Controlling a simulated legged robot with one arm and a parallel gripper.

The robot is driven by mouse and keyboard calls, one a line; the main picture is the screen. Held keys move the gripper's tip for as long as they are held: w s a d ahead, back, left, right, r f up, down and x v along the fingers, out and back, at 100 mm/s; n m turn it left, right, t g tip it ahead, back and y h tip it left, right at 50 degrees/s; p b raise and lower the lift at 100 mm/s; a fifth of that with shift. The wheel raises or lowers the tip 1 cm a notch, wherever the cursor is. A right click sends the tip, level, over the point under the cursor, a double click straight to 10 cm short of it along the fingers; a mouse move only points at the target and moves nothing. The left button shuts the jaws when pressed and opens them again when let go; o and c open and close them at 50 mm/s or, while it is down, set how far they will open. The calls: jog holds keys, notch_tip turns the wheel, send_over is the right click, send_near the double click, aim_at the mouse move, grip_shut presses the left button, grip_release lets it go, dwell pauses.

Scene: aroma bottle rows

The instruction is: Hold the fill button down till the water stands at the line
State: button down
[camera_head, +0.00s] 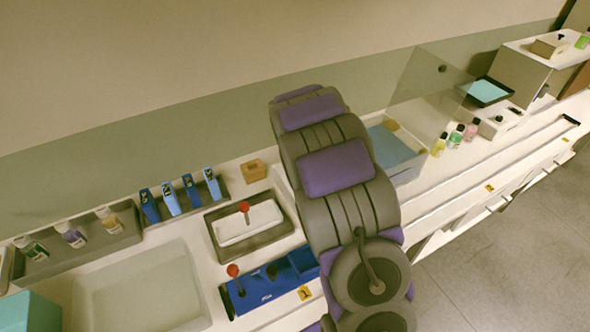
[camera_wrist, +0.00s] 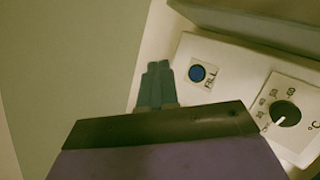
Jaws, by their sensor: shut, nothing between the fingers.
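The blue round fill button (camera_wrist: 197,73) sits on a white panel (camera_wrist: 222,62), with the word FILL beside it, in the wrist view. My gripper (camera_wrist: 155,68) is shut and empty. Its fingertips are to the left of the button in that picture, apart from it. The button does not look covered. In the head view my arm hides the place where the gripper is. A basin with blue water (camera_head: 388,146) shows partly behind my arm. I cannot make out a fill line on it.
A dial (camera_wrist: 285,113) marked °C is right of the button. In the head view, small bottles (camera_head: 455,138) stand right of the basin, near a clear raised panel (camera_head: 430,80). Left of my arm are a tray with a red-knobbed thing (camera_head: 244,207), blue packs (camera_head: 170,198) and a bottle rack (camera_head: 125,232).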

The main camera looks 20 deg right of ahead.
notch_tip(320, 180, down, 5)
jog(key=shift+b, duration=1.15)
jog(key=shift+f, duration=1)
jog(key=shift+f, duration=0.75)
dwell(0.9)
jog(key=shift+r, duration=0.15)
dwell(0.6)
jog(key=shift+r+p, duration=0.65)
jog(key=shift+r, duration=0.1)
jog(key=shift+r+p, duration=1.65)
jog(key=shift+r, duration=0.75)
